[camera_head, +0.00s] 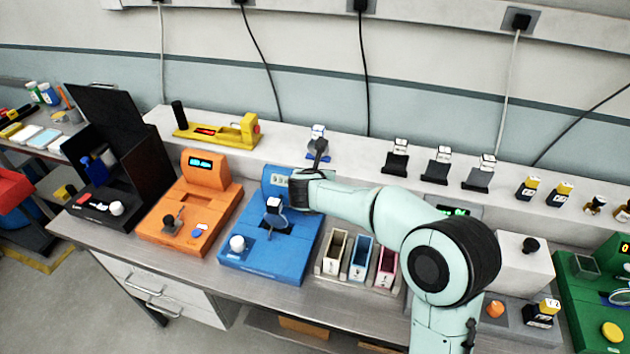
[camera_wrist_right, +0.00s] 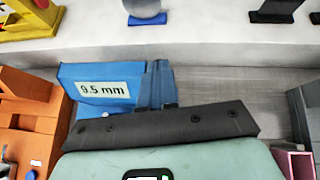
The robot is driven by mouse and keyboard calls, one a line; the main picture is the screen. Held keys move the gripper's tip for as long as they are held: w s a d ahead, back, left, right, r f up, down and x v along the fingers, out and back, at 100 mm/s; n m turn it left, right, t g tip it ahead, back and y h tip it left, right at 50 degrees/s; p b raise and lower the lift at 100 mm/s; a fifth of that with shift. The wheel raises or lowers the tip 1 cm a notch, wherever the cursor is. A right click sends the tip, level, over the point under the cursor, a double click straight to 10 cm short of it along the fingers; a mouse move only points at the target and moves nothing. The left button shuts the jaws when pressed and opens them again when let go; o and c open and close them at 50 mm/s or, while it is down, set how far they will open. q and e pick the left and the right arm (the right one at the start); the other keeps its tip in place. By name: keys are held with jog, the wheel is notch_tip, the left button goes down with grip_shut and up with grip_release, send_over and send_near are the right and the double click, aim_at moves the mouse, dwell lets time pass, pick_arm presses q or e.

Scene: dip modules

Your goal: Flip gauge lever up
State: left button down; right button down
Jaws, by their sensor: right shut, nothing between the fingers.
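The blue gauge station (camera_head: 258,258) stands on the bench, left of my right arm. Its upright blue panel also shows in the wrist view (camera_wrist_right: 85,75), with a display reading 9.5 mm (camera_wrist_right: 103,88). A small part with a pale top (camera_head: 273,204) stands over the dark slot of the station. A white round knob (camera_head: 237,243) is at its front left. I cannot tell for sure which part is the lever. My right gripper (camera_head: 303,190) is beside the blue panel, shut and empty. Its fingertips are mostly hidden. My left gripper is not in view.
An orange station (camera_head: 190,215) stands to the left of the blue one. A holder with three coloured bins (camera_head: 357,258) is to the right, close under my arm. A white shelf (camera_head: 350,160) with several small stands runs behind. A round grey item on a blue base (camera_wrist_right: 147,18) sits there.

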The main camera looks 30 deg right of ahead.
jog(key=shift+w+d+f, duration=0.2)
jog(key=shift+w+d, duration=0.3)
jog(key=shift+d, duration=0.15)
jog(key=shift+f, duration=0.1)
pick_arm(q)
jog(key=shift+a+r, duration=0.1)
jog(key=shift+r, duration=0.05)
pick_arm(e)
jog(key=shift+d, duration=0.1)
